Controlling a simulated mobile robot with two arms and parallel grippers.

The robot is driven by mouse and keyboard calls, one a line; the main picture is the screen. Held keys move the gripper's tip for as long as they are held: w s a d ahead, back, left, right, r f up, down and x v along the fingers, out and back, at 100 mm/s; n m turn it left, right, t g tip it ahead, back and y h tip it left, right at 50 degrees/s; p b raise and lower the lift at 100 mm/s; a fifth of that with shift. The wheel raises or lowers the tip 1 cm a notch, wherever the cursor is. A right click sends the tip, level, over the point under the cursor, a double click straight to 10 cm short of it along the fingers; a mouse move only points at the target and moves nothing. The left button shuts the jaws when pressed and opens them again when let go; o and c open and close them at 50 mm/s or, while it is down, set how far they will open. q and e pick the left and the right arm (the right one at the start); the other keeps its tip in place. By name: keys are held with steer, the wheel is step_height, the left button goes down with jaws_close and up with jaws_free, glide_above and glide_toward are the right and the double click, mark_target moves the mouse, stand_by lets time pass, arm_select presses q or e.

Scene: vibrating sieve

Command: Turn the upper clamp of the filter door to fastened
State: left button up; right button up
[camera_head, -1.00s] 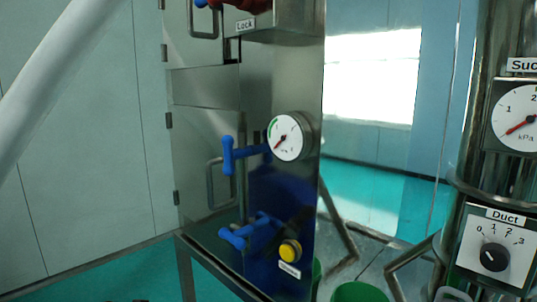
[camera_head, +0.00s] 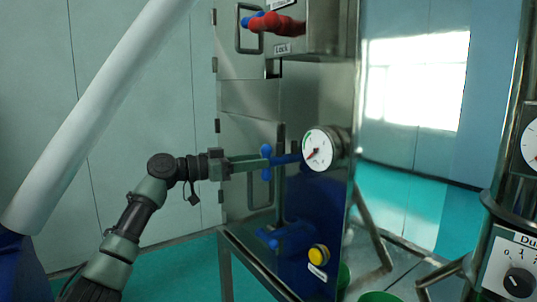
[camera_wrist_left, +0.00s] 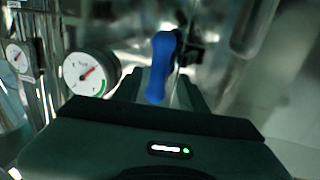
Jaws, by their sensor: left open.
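The filter door (camera_head: 250,180) is the metal door at the lower left of the cabinet. Its upper clamp (camera_head: 267,153) is a blue T-handle whose crossbar stands roughly upright. My left gripper (camera_head: 264,162) reaches in from the left, its open fingers at the crossbar. In the left wrist view the blue clamp (camera_wrist_left: 162,66) stands upright between or just in front of the finger ends; contact cannot be told. The lower blue clamp (camera_head: 272,238) sits below, tilted. My right gripper is not in view.
A round gauge (camera_head: 318,148) is close right of the upper clamp. A yellow button (camera_head: 318,255) is lower down. A red handle (camera_head: 278,24) by the Lock label is above. A dial panel (camera_head: 510,270) stands at the right. Green floor shows beyond.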

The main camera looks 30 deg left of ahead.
arm_select(q)
steer(key=x, duration=0.1)
steer(key=p+x, duration=0.1)
steer(key=shift+w+d+r, duration=0.15)
steer(key=shift+d+r, duration=0.1)
steer(key=shift+d, duration=0.05)
steer(key=shift+w+d, duration=0.2)
steer(key=shift+w, duration=0.05)
steer(key=shift+w+f, duration=0.1)
steer(key=shift+f, duration=0.1)
jaws_close()
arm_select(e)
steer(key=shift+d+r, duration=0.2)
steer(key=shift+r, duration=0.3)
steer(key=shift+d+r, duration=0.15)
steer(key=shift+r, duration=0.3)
